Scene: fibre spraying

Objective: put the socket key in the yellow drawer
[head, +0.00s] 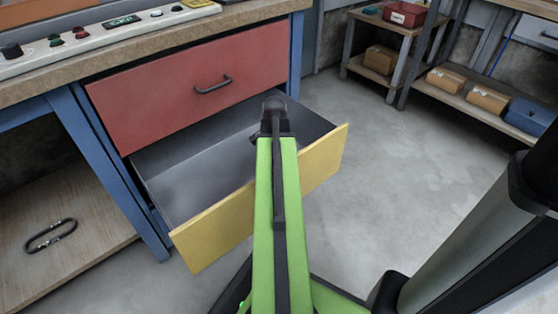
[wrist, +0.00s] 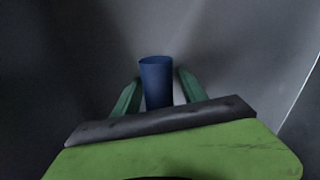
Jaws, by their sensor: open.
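The yellow drawer (head: 211,231) is pulled open below the red drawer, and its grey inside shows. My arm reaches over its front, and the arm's end is above or inside the drawer in the head view; my fingers are hidden there. In the wrist view my gripper (wrist: 160,76) is open, with its two green fingers on either side of a blue cylinder, seemingly the socket key (wrist: 156,82). Grey surfaces, seemingly the drawer's inside, lie around it. I cannot tell whether the key touches the drawer floor. The key is not visible in the head view.
The red drawer (head: 190,92) is shut under the workbench top (head: 150,52). A dark metal loop (head: 50,235) lies on the lower wooden shelf at left. Shelves with boxes (head: 487,98) stand at back right. The floor right of the drawer is clear.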

